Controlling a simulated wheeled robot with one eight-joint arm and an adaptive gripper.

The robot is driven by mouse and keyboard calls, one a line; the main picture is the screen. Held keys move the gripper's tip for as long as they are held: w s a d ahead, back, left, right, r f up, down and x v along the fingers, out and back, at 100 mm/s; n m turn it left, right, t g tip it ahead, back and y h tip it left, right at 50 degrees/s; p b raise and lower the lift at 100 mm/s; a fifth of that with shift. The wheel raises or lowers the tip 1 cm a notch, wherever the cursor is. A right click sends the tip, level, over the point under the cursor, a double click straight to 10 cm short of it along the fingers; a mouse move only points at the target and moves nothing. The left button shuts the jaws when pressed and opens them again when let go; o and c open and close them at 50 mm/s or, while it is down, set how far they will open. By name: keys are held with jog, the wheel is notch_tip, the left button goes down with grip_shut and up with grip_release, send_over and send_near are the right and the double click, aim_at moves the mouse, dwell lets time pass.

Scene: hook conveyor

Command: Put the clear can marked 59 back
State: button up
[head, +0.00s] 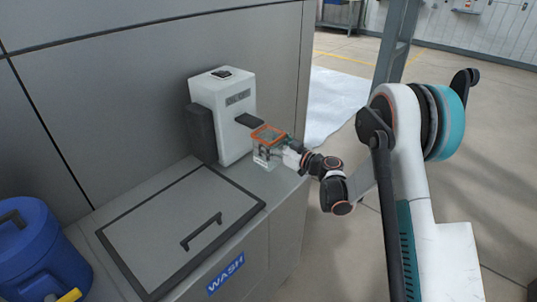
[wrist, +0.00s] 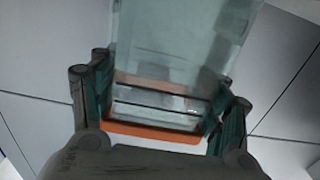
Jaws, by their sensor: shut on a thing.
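A clear can (head: 262,158) with an orange rim shows in the head view, at the right end of the grey counter, just in front of the white dispenser-like machine. My gripper (head: 288,157) is shut on the can from its right side. In the wrist view the clear can (wrist: 180,50) fills the upper middle, between the teal-padded fingers of my gripper (wrist: 160,108). Its orange band crosses the picture below the clear wall. I cannot read a number on the can. Whether the can touches the counter is not clear.
The white machine (head: 232,115) has a dark plate sticking out just above and behind the can. A closed hatch with a handle (head: 201,232) lies in the counter, above a WASH label (head: 226,273). A blue drum (head: 35,250) stands at the lower left.

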jog(key=f+b, duration=0.1)
jog(key=f, duration=0.1)
jog(key=f+b, duration=0.1)
jog(key=f, duration=0.1)
jog(key=shift+w+a+f, duration=0.1)
jog(key=shift+w+f, duration=0.1)
jog(key=shift+f, duration=0.1)
jog(key=shift+r, duration=0.1)
jog(key=o, duration=1.9)
